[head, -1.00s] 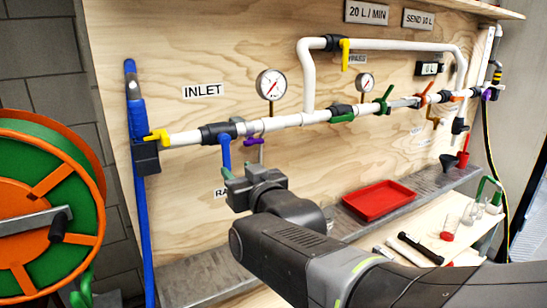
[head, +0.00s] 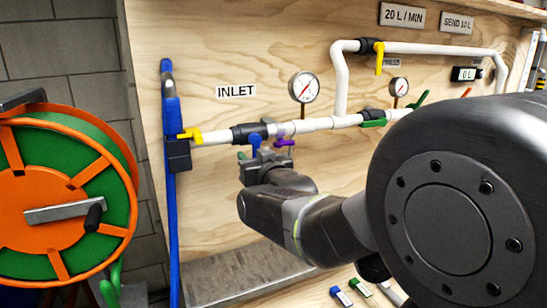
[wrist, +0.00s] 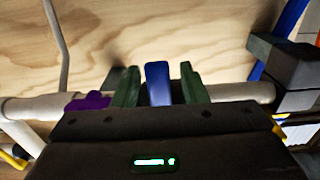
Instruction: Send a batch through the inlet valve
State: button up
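The INLET label (head: 236,91) is on the plywood panel above the left end of the white pipe (head: 318,125). A valve with a dark body (head: 248,133) sits on the pipe below it. Its blue handle (head: 256,142) hangs down and is partly hidden by my gripper. My gripper (wrist: 158,84) has its two green fingers on either side of a blue handle (wrist: 158,76) in the wrist view, with a narrow gap on each side. A yellow handle (head: 190,135) is at the pipe's left end, by the blue hose (head: 172,220).
A purple handle (head: 285,142) is close right of my gripper and also shows in the wrist view (wrist: 88,101). A pressure gauge (head: 304,87) is above the pipe. The display (head: 466,73) reads 0 L. An orange and green hose reel (head: 62,195) stands at left. A grey shelf (head: 245,275) runs below.

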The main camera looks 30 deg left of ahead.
jog(key=shift+c, duration=0.2)
grip_shut()
jog(key=n+b, duration=0.1)
jog(key=n, duration=0.1)
jog(key=w+d+n+b, duration=0.1)
jog(key=n+b, duration=0.2)
jog(key=shift+w+d+r+n+b, duration=0.2)
jog(key=shift+w+r+n+b, duration=0.1)
jog(key=shift+w+n+b, duration=0.1)
